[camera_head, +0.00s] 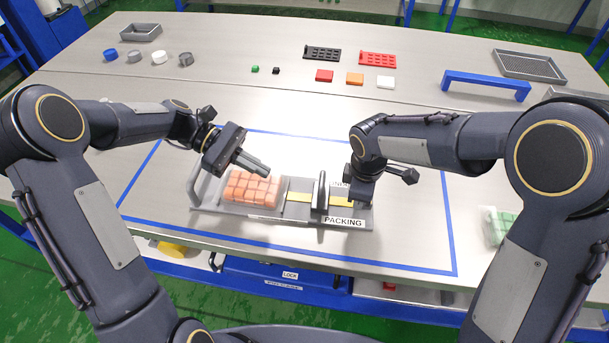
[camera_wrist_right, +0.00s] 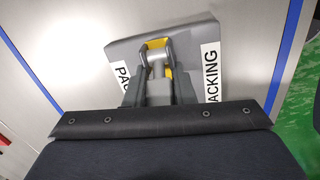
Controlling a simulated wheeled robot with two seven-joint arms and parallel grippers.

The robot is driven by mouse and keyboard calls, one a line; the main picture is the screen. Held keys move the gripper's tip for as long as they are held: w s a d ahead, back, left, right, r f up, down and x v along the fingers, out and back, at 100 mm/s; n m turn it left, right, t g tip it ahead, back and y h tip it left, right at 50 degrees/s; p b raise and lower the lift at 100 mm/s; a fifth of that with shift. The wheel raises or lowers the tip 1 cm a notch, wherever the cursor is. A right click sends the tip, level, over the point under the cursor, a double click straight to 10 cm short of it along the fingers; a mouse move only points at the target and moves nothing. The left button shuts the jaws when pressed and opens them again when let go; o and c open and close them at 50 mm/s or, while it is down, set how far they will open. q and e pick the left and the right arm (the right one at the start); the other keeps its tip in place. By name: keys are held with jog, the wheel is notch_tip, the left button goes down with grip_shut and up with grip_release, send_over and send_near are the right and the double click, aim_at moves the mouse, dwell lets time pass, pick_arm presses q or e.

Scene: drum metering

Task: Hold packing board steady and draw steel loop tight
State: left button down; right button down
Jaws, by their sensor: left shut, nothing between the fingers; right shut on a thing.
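The grey packing board (camera_head: 233,213) lies on the table with a PACKING label at its front right. A clear pack of orange blocks (camera_head: 252,190) sits on its left part. My left gripper (camera_head: 262,170) is shut and empty over the pack's back edge; I cannot tell whether it touches. My right gripper (camera_wrist_right: 159,88) is shut on a grey metal piece, seemingly the steel loop (camera_wrist_right: 157,62), at the board's right end. A yellow strap (camera_head: 298,197) runs along the board towards it. The head view hides the right fingertips behind the wrist.
An upright dark piece (camera_head: 320,192) stands on the board beside my right gripper. Blue tape (camera_head: 300,256) outlines the work area. A bag of green blocks (camera_head: 497,226) lies at right. A blue handle frame (camera_head: 487,81), trays and small coloured blocks are farther back.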

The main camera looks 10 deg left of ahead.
aim_at(321, 180)
pick_arm(q)
jog(key=a+n+t+h, duration=0.1)
jog(key=a+n+t, duration=0.1)
jog(key=w+a+f+n+t+h, duration=0.1)
jog(key=n, duration=0.1)
jog(key=shift+a+h, duration=0.2)
jog(key=shift+h, duration=0.1)
jog(key=d+f, duration=0.1)
jog(key=d, duration=0.8)
jog(key=d+f, duration=0.1)
jog(key=d, duration=0.3)
jog(key=shift+d+f, duration=0.25)
jog(key=shift+f, duration=0.1)
jog(key=d, duration=0.3)
jog(key=shift+d, duration=0.25)
pick_arm(e)
jog(key=shift+a, duration=0.1)
pick_arm(q)
jog(key=shift+d, duration=0.1)
pick_arm(e)
jog(key=shift+a, duration=0.1)
pick_arm(q)
jog(key=a+r, duration=0.1)
jog(key=a, duration=0.3)
jog(key=a+r, duration=0.1)
jog(key=a, duration=0.9)
jog(key=shift+w+a+r, duration=0.1)
jog(key=shift+r, duration=0.3)
pick_arm(e)
jog(key=shift+d, duration=0.2)
